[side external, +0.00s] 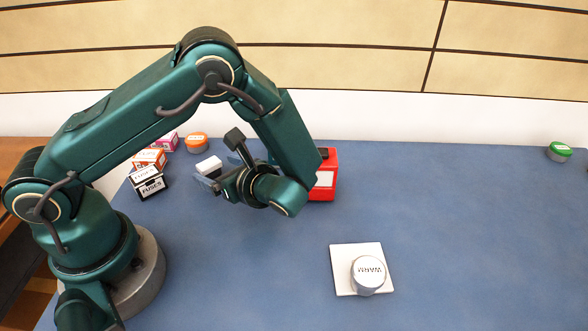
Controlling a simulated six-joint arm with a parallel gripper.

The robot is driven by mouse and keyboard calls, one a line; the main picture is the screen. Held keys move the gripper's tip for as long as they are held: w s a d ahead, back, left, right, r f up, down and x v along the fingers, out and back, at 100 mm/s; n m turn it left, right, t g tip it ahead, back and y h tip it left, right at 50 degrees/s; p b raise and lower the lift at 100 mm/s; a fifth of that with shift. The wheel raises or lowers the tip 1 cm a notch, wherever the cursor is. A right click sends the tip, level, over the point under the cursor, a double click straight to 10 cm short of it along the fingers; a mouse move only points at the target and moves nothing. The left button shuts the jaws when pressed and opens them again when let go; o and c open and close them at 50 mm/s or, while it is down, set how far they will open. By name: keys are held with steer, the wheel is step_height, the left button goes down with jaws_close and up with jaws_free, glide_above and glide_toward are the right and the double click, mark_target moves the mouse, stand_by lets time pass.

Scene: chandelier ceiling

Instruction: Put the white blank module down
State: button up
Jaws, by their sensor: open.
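A small white block (208,165), which looks like the white blank module, is at the back left of the blue table, beside my gripper's fingers. It has a plain white top and a darker lower part. My gripper (216,174) is open, with its blue-grey fingers pointing left, close to the block. I cannot tell from this view whether the fingers touch the block or whether it rests fully on the table. Part of the area behind my gripper is hidden by my wrist.
Several small boxes, including a black-and-white FUSES box (148,184), stand left of the block. An orange-lidded jar (197,143) is behind it. A red box (328,180) stands behind my forearm. A white square plate (343,270) bears a white-lidded jar (368,273). The right side is mostly clear.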

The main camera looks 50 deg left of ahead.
steer(key=v, duration=0.6)
steer(key=shift+d, duration=0.15)
steer(key=shift+d+r, duration=0.35)
steer(key=shift+d, duration=0.05)
steer(key=shift+s+r+n+h, duration=0.2)
steer(key=shift+r+n+h, duration=0.1)
steer(key=shift+n, duration=0.2)
steer(key=s+d+r+n+t+h, duration=0.1)
steer(key=s+r+n+t+h, duration=0.1)
steer(key=r+n+h, duration=0.3)
steer(key=s+d+r+n+t+h, duration=0.2)
steer(key=s+r+n+h, duration=0.3)
steer(key=n, duration=0.7)
steer(key=t+h, duration=0.1)
steer(key=h, duration=0.1)
steer(key=shift+d+r+t+h, duration=0.2)
steer(key=shift+t+h, duration=0.1)
steer(key=shift+h, duration=0.1)
